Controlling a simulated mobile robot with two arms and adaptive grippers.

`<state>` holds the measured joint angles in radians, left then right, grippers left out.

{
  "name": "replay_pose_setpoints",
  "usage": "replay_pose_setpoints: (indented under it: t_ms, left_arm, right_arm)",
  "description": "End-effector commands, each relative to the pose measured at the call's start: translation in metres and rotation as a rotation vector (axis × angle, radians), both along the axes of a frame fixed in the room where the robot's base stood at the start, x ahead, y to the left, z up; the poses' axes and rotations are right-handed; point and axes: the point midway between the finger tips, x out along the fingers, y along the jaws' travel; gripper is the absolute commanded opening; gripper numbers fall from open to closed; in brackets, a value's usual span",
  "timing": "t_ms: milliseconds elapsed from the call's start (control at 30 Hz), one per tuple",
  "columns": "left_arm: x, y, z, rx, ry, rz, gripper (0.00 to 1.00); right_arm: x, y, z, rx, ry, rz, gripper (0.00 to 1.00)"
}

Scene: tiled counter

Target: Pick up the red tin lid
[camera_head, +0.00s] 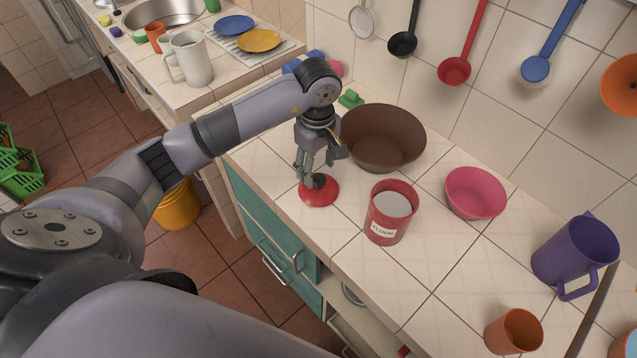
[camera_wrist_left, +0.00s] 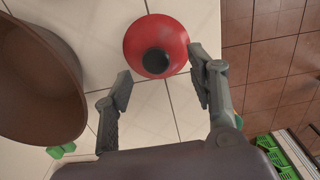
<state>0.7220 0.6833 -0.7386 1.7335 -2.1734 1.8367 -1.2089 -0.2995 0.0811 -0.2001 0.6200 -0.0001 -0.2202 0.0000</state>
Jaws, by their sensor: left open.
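The red tin lid (camera_head: 319,194) lies on the tiled counter near its front edge, with a dark round knob on top. In the left wrist view the lid (camera_wrist_left: 170,35) and its black knob show ahead of my fingertips. My left gripper (camera_head: 316,180) points down right over the lid; it also shows in the left wrist view (camera_wrist_left: 160,85) with its fingers spread. The right finger looks close to the lid's edge; I cannot tell if it touches. Nothing is between the fingers. My right gripper is not in view.
A red flour tin (camera_head: 390,213) stands to the right of the lid, a brown bowl (camera_head: 384,138) behind it. A pink bowl (camera_head: 475,193), a purple jug (camera_head: 574,252) and an orange cup (camera_head: 514,332) stand further right. A green object (camera_head: 350,99) lies behind the gripper.

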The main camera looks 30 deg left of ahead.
Motion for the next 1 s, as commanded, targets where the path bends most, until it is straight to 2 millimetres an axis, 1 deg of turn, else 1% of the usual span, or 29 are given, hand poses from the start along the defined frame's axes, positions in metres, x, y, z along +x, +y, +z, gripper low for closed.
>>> replay_pose_setpoints:
  t_ms: [167, 300, 433, 533, 733, 1000]
  left_arm:
    - [0.001, 0.0, -0.011, -0.002, 0.004, 0.001, 0.52]
    - [0.005, 0.0, -0.031, -0.002, 0.006, 0.002, 0.52]
    - [0.005, 0.001, -0.049, -0.001, 0.003, 0.001, 0.52]
    - [0.006, 0.001, -0.055, -0.001, 0.0, 0.0, 0.52]
    - [0.006, 0.001, -0.056, -0.001, -0.001, 0.0, 0.52]
    - [0.006, 0.001, -0.055, -0.001, -0.001, 0.0, 0.34]
  right_arm:
    - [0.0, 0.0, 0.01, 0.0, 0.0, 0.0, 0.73]
    - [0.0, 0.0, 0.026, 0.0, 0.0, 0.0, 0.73]
    - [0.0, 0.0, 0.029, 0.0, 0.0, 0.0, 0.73]
    - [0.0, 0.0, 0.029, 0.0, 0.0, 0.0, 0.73]
    - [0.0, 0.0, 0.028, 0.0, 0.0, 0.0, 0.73]
    - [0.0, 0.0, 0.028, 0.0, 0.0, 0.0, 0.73]
